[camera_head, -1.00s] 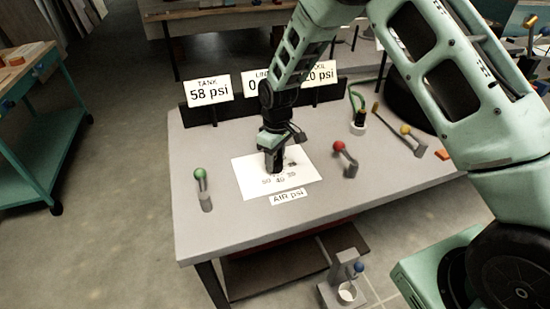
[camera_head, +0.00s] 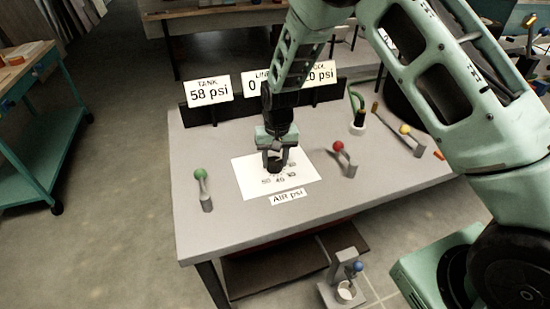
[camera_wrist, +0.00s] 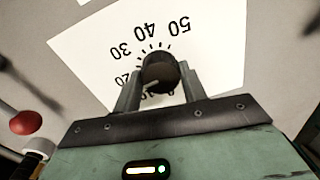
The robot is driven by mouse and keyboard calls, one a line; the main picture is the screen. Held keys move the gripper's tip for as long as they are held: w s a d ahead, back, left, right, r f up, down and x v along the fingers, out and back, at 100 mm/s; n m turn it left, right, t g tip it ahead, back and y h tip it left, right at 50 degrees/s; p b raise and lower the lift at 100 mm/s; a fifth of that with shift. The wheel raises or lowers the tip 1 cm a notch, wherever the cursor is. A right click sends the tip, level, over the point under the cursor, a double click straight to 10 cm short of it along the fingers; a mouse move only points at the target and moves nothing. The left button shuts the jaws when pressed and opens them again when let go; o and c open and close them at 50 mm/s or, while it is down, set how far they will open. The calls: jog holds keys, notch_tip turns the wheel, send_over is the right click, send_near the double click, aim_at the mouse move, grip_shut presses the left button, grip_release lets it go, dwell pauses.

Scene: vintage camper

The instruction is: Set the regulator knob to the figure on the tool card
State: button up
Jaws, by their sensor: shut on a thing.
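The regulator knob (camera_wrist: 160,72) is dark and round, with a pale pointer mark at its lower left in the wrist view. It stands on a white dial sheet (camera_wrist: 85,62) with figures; 20, 30, 40 and 50 can be read there. My gripper (camera_wrist: 160,88) is shut on the knob, one finger on each side. In the head view my gripper (camera_head: 274,162) points down over the dial sheet (camera_head: 247,180) and largely hides the knob. An "AIR psi" label (camera_head: 287,198) lies in front of the sheet.
Signs behind the dial include TANK 58 psi (camera_head: 208,90) and a partly hidden LINE sign (camera_head: 252,85). A green-knobbed lever (camera_head: 203,188) stands left; red (camera_head: 344,158) and yellow (camera_head: 410,138) ones stand right. The grey bench's (camera_head: 225,232) front left is clear.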

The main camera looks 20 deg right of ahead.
aim_at(278, 161)
jog(key=shift+w+m, duration=0.1)
jog(key=shift+m, duration=0.2)
dwell(0.4)
jog(key=o, duration=1)
jog(key=shift+r, duration=0.1)
jog(key=r, duration=0.5)
jog(key=r+b, duration=0.1)
jog(key=r, duration=1.1)
jog(key=shift+d+r, duration=0.15)
jog(key=shift+d, duration=0.25)
